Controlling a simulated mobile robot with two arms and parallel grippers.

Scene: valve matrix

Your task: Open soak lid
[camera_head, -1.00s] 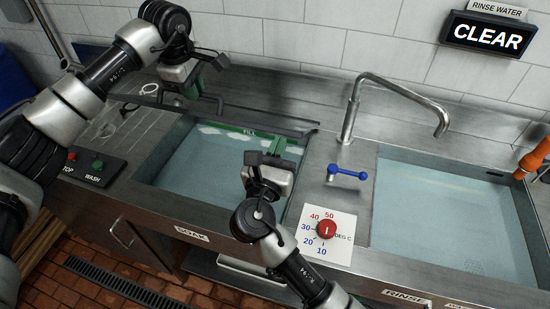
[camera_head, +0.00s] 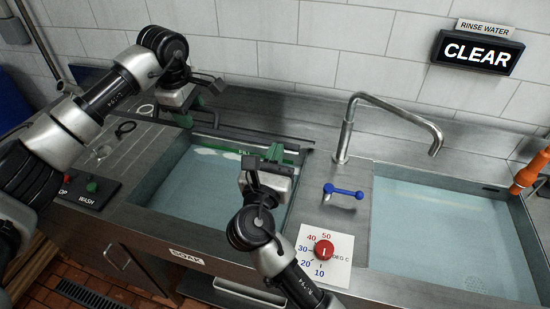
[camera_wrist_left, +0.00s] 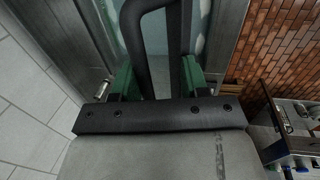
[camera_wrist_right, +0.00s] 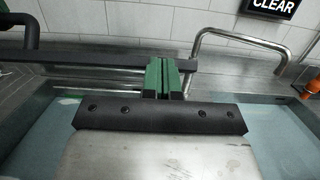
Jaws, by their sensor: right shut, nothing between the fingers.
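The soak basin (camera_head: 165,232) shows pale water under a green fill strip along its back wall. A long dark bar with a raised loop handle (camera_head: 205,76) runs above its back edge; I take it as part of the soak lid, but no lid panel can be made out. My left gripper (camera_head: 190,108) is at the left part of this bar. In the left wrist view its green fingers (camera_wrist_left: 160,82) are apart, with dark bar pieces between them; contact is unclear. My right gripper (camera_head: 275,153) is over the basin's right side. Its fingers (camera_wrist_right: 163,78) are together and empty, near the bar.
A faucet (camera_head: 346,140), blue lever (camera_head: 344,191) and red temperature dial (camera_head: 324,248) stand right of the soak basin. The rinse basin (camera_head: 440,235) is further right, below a lit CLEAR sign (camera_head: 478,53). Stop and wash buttons (camera_head: 92,187) lie at left.

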